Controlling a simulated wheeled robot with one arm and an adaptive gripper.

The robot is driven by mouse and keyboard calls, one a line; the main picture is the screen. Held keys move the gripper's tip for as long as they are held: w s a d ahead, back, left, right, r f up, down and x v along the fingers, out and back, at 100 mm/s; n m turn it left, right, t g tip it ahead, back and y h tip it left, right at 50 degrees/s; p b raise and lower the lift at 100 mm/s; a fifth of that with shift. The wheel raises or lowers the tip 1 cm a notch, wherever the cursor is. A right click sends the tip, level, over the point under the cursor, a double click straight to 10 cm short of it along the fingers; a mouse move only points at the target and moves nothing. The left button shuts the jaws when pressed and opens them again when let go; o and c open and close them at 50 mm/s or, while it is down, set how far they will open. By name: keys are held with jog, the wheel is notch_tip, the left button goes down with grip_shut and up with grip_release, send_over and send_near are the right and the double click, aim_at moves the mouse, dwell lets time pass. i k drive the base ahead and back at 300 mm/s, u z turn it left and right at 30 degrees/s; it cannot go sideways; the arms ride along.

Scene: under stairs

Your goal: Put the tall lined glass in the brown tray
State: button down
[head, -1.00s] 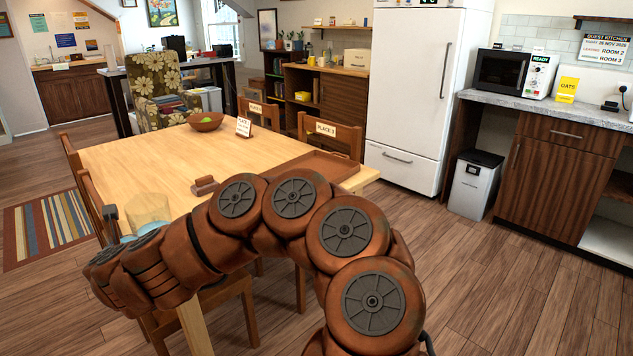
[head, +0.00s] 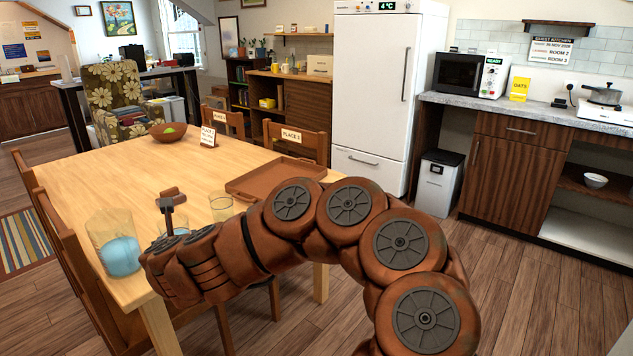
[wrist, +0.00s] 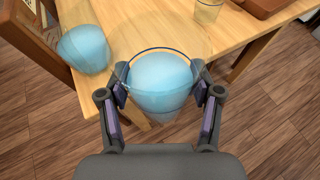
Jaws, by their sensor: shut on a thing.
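My gripper (wrist: 160,84) is shut on a clear glass (wrist: 162,108) with a dark blue line around its rim and pale blue inside. In the head view my gripper (head: 168,208) is near the table's front edge, and my arm hides much of the held glass. Another clear glass with pale blue inside (head: 115,243) stands at the table's front left corner; it also shows in the wrist view (wrist: 84,50), left of my gripper. The brown tray (head: 238,192) lies on the table's right side, beyond my gripper; its corner shows in the wrist view (wrist: 262,8).
A smaller clear glass (head: 221,206) stands on the table between my gripper and the tray. A small brown object (head: 172,196), a bowl (head: 168,131) and a sign card (head: 208,137) are further back. Chairs surround the wooden table (head: 110,170).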

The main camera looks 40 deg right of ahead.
aim_at(279, 182)
jog(key=z, duration=0.95)
jog(key=i, duration=1.25)
jog(key=u, duration=1.3)
